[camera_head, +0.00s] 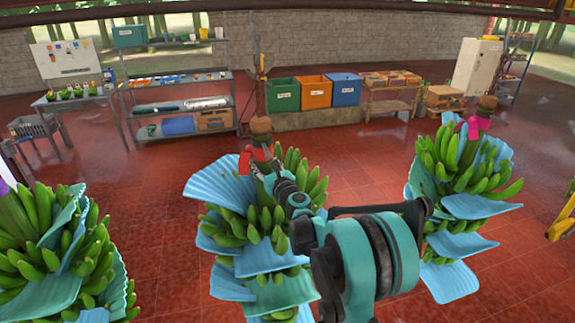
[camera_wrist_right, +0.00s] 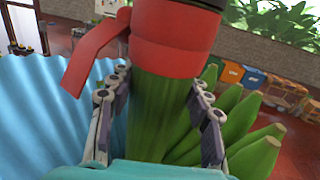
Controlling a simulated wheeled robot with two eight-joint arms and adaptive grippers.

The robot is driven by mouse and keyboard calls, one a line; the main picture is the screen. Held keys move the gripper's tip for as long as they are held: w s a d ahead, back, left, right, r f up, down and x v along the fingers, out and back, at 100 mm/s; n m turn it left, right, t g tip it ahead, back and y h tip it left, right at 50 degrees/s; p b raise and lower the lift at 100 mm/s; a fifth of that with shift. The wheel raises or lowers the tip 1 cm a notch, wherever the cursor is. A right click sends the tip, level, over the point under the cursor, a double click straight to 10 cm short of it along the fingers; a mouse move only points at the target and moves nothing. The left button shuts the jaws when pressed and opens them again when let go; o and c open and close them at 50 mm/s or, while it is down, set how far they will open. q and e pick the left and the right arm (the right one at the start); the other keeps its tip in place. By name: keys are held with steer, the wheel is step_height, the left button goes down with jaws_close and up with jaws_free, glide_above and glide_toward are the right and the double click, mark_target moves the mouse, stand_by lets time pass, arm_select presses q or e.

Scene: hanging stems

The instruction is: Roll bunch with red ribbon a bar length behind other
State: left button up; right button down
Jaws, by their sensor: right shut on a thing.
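The bunch with the red ribbon (camera_head: 278,215) hangs in the middle of the head view, with blue sheets between its green bananas. Its red ribbon (camera_head: 246,163) is around the upper stem, and it also shows in the right wrist view (camera_wrist_right: 172,50). My right gripper (camera_head: 264,170) is shut on the green stem (camera_wrist_right: 160,115) just below the ribbon, one finger on each side in the wrist view. Another bunch (camera_head: 462,175) with a pink ribbon (camera_head: 476,127) hangs apart on the right. My left gripper is not in view.
A third bunch (camera_head: 60,255) with blue sheets hangs at the left edge. Dark rails (camera_head: 300,7) cross the top. Shelves (camera_head: 180,105), coloured bins (camera_head: 313,92) and a yellow frame (camera_head: 563,218) stand farther off. Red tiled floor (camera_head: 160,180) is clear between the bunches.

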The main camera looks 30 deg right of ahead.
mark_target(254, 179)
steer(key=a, duration=0.1)
steer(key=w+a, duration=0.1)
steer(key=a, duration=0.1)
steer(key=shift+a, duration=0.1)
steer(key=shift+s+d+r, duration=0.1)
steer(key=shift+s+d, duration=0.05)
steer(key=shift+d, duration=0.15)
steer(key=c, duration=0.8)
jaws_free()
steer(key=shift+s+d, duration=0.15)
steer(key=shift+d, duration=0.35)
steer(key=shift+o, duration=0.5)
steer(key=shift+d, duration=0.5)
steer(key=shift+s+d, duration=0.1)
steer(key=shift+d, duration=0.1)
steer(key=shift+a, duration=0.4)
steer(key=shift+s+f, duration=0.1)
steer(key=shift+f, duration=0.1)
steer(key=s, duration=1.1)
steer(key=shift+s, duration=0.1)
steer(key=shift+s+d, duration=0.1)
steer(key=shift+s, duration=0.1)
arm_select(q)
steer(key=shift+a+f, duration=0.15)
arm_select(e)
steer(key=shift+s+r, duration=0.1)
steer(key=shift+s, duration=0.05)
